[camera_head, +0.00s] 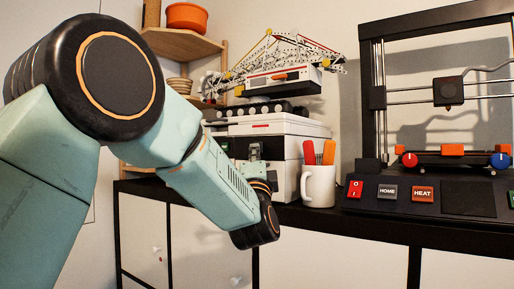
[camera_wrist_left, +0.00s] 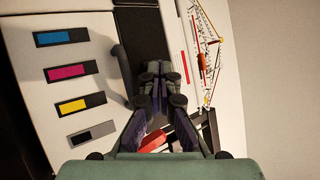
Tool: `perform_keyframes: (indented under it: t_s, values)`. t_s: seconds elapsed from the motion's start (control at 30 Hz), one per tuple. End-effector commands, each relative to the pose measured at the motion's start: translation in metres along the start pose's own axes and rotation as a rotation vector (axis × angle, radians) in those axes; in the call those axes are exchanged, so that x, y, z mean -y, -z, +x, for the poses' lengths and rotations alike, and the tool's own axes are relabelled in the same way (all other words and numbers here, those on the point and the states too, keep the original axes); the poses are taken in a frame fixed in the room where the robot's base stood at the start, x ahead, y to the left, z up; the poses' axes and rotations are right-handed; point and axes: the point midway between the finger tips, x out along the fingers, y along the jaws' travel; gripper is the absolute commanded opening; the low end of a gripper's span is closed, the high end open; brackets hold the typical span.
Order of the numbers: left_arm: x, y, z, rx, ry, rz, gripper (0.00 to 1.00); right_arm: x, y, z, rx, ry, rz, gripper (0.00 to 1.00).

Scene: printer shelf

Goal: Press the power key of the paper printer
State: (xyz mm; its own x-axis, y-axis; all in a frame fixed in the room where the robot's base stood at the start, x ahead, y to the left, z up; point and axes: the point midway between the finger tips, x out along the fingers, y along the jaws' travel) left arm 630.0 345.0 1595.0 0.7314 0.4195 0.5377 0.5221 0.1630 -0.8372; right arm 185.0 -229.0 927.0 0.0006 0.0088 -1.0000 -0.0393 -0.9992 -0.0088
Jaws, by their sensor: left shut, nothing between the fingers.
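The paper printer (camera_head: 290,128) is a white and grey machine on the black shelf; my left arm hides part of its front. In the left wrist view its white front (camera_wrist_left: 25,95) is turned sideways, with blue, magenta, yellow and grey cartridge labels. My left gripper (camera_head: 254,150) is close in front of the printer in the head view. In the left wrist view its fingers (camera_wrist_left: 160,78) are shut, empty, and over a dark recess beside the labels. My right gripper is not in view.
A white mug (camera_head: 318,186) with orange-handled items stands just right of the printer. A 3D printer (camera_head: 455,195) with red and grey keys is further right. A crane model (camera_head: 285,50) sits above the printer. The black shelf edge (camera_head: 335,224) runs below.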

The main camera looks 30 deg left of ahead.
Motion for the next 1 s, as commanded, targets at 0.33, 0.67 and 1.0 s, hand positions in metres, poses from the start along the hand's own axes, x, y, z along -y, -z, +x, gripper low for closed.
perform_keyframes:
  t_s: [0.33, 0.67, 1.0]
  values:
    - [-0.001, 0.0, 0.001, 0.0, -0.001, 0.0, 0.0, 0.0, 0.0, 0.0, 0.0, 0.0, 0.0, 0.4]
    - [0.001, -0.012, -0.005, 0.0, 0.0, 0.0, 0.0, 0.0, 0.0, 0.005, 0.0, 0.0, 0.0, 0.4]
    - [0.003, -0.014, -0.007, 0.001, 0.0, 0.0, 0.0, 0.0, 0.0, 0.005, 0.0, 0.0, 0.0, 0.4]
